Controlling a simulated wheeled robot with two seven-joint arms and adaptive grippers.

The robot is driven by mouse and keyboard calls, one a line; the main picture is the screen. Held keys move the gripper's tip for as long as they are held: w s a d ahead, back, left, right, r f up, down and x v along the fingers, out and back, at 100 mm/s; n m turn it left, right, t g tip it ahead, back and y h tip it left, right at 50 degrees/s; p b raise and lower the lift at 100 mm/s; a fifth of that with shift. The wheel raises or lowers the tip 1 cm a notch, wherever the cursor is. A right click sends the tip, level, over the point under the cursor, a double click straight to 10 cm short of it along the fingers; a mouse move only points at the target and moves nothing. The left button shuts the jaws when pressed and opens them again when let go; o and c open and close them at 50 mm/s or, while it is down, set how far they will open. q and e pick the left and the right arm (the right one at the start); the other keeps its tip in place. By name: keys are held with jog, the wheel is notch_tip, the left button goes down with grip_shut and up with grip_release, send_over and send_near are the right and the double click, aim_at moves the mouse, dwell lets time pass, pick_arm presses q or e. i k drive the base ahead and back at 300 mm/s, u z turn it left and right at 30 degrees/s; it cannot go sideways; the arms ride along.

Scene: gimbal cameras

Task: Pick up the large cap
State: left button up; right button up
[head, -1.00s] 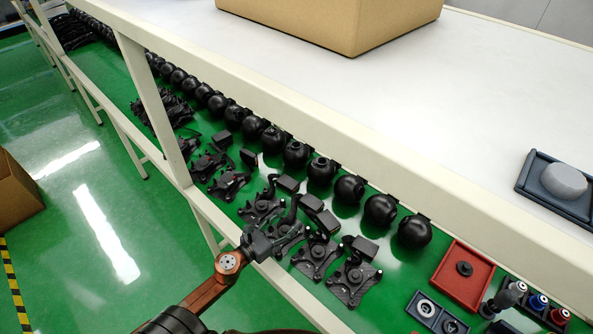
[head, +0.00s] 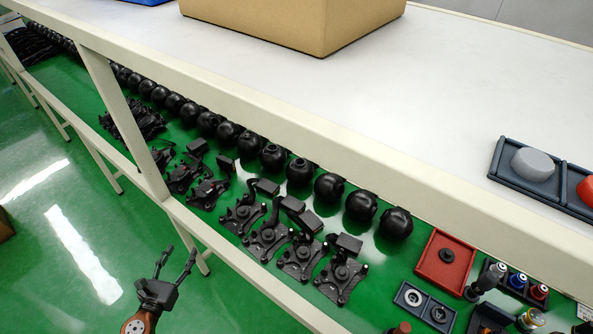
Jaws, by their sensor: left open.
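My left gripper (head: 179,253) is at the lower left of the head view, its two fingers spread open and empty. It is over the green floor, outside the bench's front rail and apart from the parts. No part is clearly marked as the large cap. A grey, rounded, cap-like piece (head: 533,163) sits in a dark tray (head: 512,189) on the white upper shelf at the right. A similar red piece (head: 587,190) beside it is cut by the picture edge. My right gripper is not in view.
A cardboard box (head: 290,25) stands on the white shelf (head: 440,90). Below, a row of black spheres (head: 360,205) and several black bracketed bases (head: 300,258) cover the green lower shelf. A red tray (head: 446,263) holds a small black part. The bench rail (head: 235,258) runs beside my gripper.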

aim_at(446, 254)
jog(key=z, duration=1.45)
